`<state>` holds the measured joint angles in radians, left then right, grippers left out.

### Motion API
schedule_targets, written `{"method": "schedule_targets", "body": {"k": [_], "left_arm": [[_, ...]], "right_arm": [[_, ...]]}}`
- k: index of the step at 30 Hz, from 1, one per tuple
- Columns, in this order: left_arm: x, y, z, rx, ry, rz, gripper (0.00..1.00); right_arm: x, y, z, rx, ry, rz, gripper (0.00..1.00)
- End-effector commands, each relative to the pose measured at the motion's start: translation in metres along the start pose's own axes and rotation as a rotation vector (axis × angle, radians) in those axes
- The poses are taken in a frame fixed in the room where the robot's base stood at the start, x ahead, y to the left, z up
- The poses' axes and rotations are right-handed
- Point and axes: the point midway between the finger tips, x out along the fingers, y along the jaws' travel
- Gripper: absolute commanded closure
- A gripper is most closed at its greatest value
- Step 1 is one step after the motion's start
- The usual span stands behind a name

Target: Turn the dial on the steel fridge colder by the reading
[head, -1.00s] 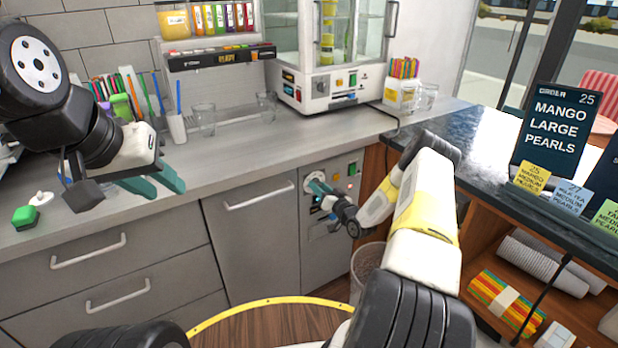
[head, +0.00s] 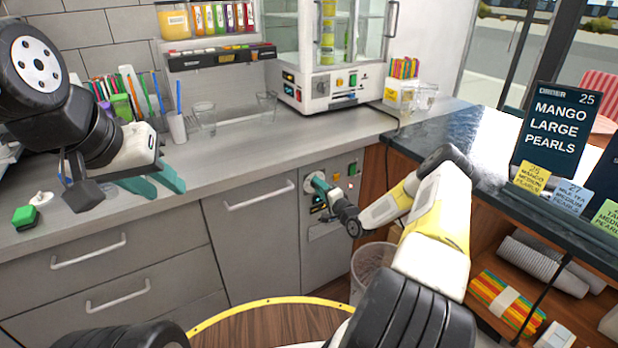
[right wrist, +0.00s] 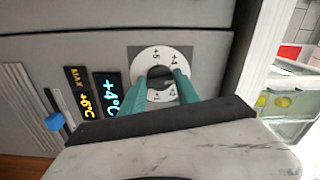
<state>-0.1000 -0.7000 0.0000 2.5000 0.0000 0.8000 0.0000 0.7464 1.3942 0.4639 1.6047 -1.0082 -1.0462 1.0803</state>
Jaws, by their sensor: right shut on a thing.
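The steel fridge (head: 328,262) stands under the counter, with a control panel on its upper front. Its white round dial (right wrist: 152,58) carries printed numbers and sits on a grey plate in the right wrist view. My right gripper (right wrist: 159,82) is shut on the dial's dark middle knob, one teal finger each side. The fingers hide part of the dial. A display (right wrist: 110,95) reads +4°C in cyan. A second display (right wrist: 82,100) reads +6°C in yellow under MAX. My left gripper (head: 160,183) is open and empty above the counter at left.
A blue slider knob (right wrist: 54,121) is beside the displays. A waste bin (head: 372,268) stands just right of the fridge. A dark-topped counter (head: 455,130) with an order screen (head: 556,128) is at right. A green block (head: 24,215) lies on the left counter.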

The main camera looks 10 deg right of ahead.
Motion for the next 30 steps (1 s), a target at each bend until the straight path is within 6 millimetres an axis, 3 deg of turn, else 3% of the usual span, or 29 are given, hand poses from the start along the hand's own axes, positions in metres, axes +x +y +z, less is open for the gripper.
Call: {"method": "schedule_targets", "body": {"k": [12, 29, 30], "left_arm": [[0.0, 0.0, 0.0, 0.0, 0.0, 0.0, 0.66], [0.0, 0.0, 0.0, 0.0, 0.0, 0.0, 0.66], [0.0, 0.0, 0.0, 0.0, 0.0, 0.0, 0.66]], "right_arm": [[-0.0007, 0.0011, -0.0002, 0.199, 0.001, 0.002, 1.0], [-0.001, 0.0015, -0.0002, 0.229, 0.001, 0.003, 1.0], [-0.001, 0.0015, -0.0002, 0.229, 0.001, 0.003, 0.59]]}}
